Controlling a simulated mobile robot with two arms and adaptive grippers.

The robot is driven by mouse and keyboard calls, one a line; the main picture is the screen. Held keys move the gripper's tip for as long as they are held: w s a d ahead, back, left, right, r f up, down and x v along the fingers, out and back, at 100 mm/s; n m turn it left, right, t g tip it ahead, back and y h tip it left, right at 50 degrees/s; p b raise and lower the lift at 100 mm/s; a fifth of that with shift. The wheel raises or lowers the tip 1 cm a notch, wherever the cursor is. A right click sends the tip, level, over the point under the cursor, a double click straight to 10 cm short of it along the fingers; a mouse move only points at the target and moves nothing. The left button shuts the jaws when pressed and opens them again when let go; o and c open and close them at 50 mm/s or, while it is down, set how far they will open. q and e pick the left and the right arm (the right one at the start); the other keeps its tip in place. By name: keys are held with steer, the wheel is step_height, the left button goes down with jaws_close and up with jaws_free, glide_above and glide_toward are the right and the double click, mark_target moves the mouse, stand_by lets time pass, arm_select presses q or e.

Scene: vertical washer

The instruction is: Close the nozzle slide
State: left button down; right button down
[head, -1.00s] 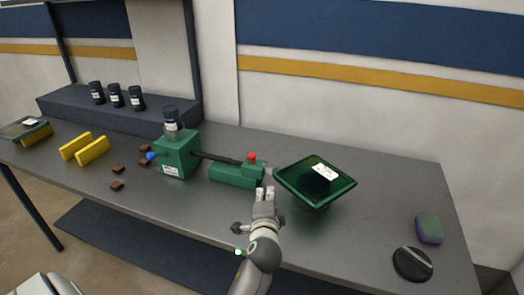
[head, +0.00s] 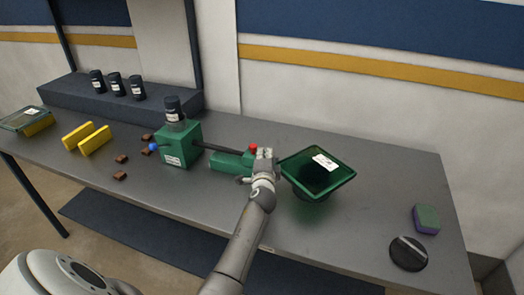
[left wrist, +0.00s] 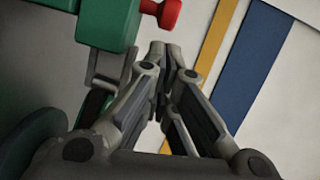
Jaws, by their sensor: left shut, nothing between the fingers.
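A green block with a red knob (head: 253,149) on top, the nozzle part (head: 229,162), lies at the end of a dark rod from an upright green box (head: 181,146). My left gripper (head: 264,153) is shut and empty, just right of the red knob and left of the green tray (head: 318,174). In the left wrist view the fingertips (left wrist: 168,52) meet below and beside the red knob (left wrist: 163,12) and the green block (left wrist: 108,22). A grey bracket (left wrist: 100,80) hangs by the block. I cannot tell whether the fingers touch anything. My right gripper is not in view.
A dark-capped jar (head: 173,108) stands on the green box. Yellow blocks (head: 87,138) and several brown pieces lie left. A green-purple sponge (head: 426,219) and a black disc (head: 408,253) lie right.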

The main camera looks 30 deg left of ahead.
mark_target(245, 157)
arm_select(q)
steer(key=shift+w+a, duration=0.15)
steer(key=shift+a, duration=0.65)
steer(key=shift+f, duration=0.1)
steer(key=shift+a, duration=0.15)
steer(key=a, duration=0.2)
steer(key=s+a, duration=0.1)
steer(key=a, duration=0.1)
steer(key=a+p, duration=0.1)
steer(key=a, duration=0.1)
steer(key=shift+s, duration=0.25)
steer(key=shift+d, duration=0.15)
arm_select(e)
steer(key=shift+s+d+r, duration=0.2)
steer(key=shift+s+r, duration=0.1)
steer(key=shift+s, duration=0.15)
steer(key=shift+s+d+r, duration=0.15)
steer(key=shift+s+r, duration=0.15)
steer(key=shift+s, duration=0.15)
